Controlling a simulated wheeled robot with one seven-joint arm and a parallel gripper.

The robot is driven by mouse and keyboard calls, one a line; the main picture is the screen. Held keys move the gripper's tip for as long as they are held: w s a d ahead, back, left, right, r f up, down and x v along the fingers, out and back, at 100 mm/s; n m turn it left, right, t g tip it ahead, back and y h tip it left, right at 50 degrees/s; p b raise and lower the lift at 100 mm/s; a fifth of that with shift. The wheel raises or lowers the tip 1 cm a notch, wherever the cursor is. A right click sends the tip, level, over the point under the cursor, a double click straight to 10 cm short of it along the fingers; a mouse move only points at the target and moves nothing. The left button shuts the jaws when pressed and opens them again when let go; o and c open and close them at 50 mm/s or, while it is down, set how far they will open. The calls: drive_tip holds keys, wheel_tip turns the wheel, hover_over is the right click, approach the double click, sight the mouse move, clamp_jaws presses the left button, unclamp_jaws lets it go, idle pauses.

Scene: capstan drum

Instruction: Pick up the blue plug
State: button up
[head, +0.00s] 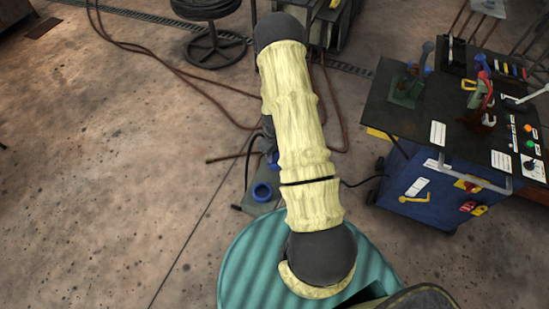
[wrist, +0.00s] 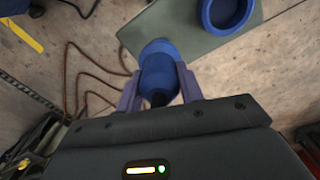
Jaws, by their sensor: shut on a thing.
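The blue plug (wrist: 157,72) is between the two fingers of my gripper (wrist: 160,88) in the wrist view. My gripper is shut on it, with a finger against each side. Its rounded blue end points away from my wrist, and a dark part shows at the near end. In the head view a small blue part of the plug (head: 273,158) shows beside my arm; my gripper there is mostly hidden behind the arm.
A blue ring-shaped socket (wrist: 227,12) sits on a grey-green plate (wrist: 185,22), also in the head view (head: 262,191). A blue cart (head: 425,205) with a dark tool-covered top stands at right. Reddish hoses (head: 165,66) cross the floor. Floor at left is open.

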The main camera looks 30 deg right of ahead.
wheel_tip(320, 180, up, 7)
drive_tip(key=shift+f+b, duration=0.1)
drive_tip(key=shift+b, duration=0.65)
drive_tip(key=w+a+f+m, duration=0.1)
drive_tip(key=a+f, duration=0.1)
drive_tip(key=a, duration=0.4)
drive_tip(key=w+a+f+m, duration=0.1)
drive_tip(key=a+f+m, duration=0.1)
drive_tip(key=a, duration=0.5)
drive_tip(key=shift+a+m, duration=0.3)
